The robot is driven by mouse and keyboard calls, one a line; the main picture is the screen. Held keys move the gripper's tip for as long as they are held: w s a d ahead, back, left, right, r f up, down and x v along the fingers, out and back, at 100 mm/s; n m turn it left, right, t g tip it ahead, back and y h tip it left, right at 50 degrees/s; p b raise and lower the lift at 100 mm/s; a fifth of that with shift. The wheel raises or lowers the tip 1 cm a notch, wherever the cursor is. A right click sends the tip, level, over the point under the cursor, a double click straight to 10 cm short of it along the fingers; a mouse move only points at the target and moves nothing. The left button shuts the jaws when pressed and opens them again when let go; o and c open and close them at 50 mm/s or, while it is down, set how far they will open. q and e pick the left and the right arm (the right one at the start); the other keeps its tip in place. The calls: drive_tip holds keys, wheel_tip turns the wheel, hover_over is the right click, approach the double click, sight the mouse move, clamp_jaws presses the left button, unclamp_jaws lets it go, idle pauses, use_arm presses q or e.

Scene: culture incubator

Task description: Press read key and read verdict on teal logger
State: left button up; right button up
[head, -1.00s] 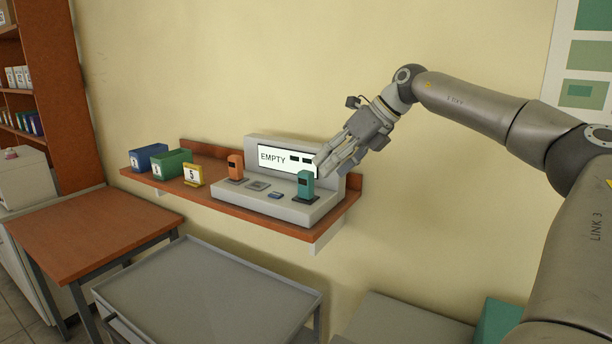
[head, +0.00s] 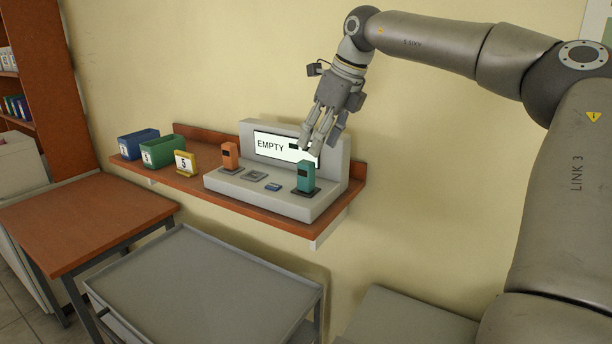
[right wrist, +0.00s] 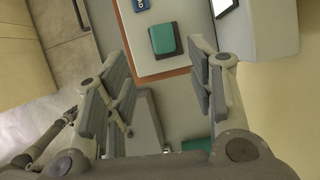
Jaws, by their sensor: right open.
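The teal logger (head: 305,176) stands upright at the right end of the grey reader station (head: 300,208) on the wall shelf. The station's screen (head: 271,146) reads EMPTY, its right part partly covered by my fingers. A blue key (head: 273,187) lies left of the teal logger. An orange logger (head: 229,155) stands at the left end. My right gripper (head: 313,150) is open and empty, pointing down just above the teal logger. In the right wrist view the teal logger (right wrist: 166,39) shows from above between the open fingers, apart from them.
A grey square pad (head: 254,176) lies between the loggers. Left on the wooden shelf (head: 205,190) stand a yellow number 5 holder (head: 185,163), a green bin (head: 165,151) and a blue bin (head: 138,144). Below are a wooden table (head: 85,222) and a grey cart (head: 210,280).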

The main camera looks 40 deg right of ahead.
sight(309, 163)
drive_tip(key=x, duration=0.4)
drive_tip(key=shift+p, duration=0.35)
drive_tip(key=shift+w+f, duration=0.1)
drive_tip(key=shift+f, duration=0.05)
drive_tip(key=shift+w+f+p, duration=0.2)
drive_tip(key=shift+f+p, duration=0.05)
drive_tip(key=shift+p, duration=0.2)
drive_tip(key=p+x, duration=0.2)
drive_tip(key=x, duration=0.1)
drive_tip(key=shift+w+d+f, duration=0.15)
drive_tip(key=shift+w+d, duration=0.05)
drive_tip(key=shift+w, duration=0.05)
drive_tip(key=shift+w+f, duration=0.2)
drive_tip(key=shift+f, duration=0.35)
drive_tip(key=shift+r, duration=0.1)
clamp_jaws()
